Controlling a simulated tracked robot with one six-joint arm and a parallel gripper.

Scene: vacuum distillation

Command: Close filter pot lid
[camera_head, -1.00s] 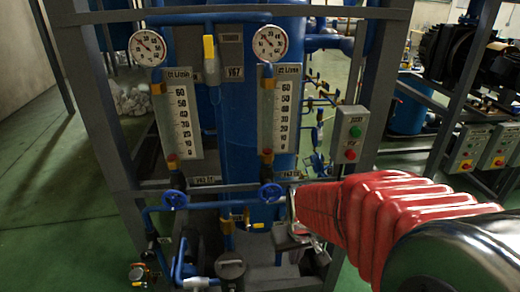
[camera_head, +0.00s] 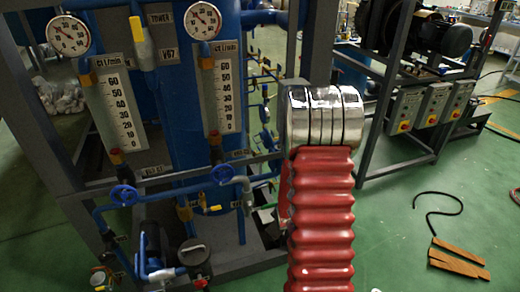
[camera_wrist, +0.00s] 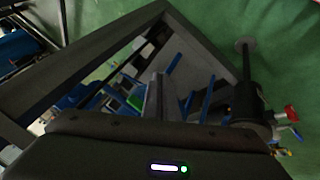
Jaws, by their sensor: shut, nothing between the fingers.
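The filter pot (camera_head: 196,266) is a small dark pot low at the front of the rack in the head view, with a pale handle on top. I cannot tell there how far its lid is open. In the wrist view, a dark cylinder (camera_wrist: 246,103) at the right, with a thin stem and a round disc (camera_wrist: 245,43), looks like the same pot. My gripper (camera_wrist: 155,85) shows as narrow grey fingers, together and empty, left of that cylinder and apart from it. In the head view, my red-sleeved arm hides the gripper.
The grey rack frame (camera_wrist: 95,60) crosses the wrist view close by. Blue handwheels (camera_head: 123,195) and pipes stand above and left of the pot. Flow gauges (camera_head: 221,97) are above. Green floor is open at the right, with brown pieces (camera_head: 457,262) and a black hose.

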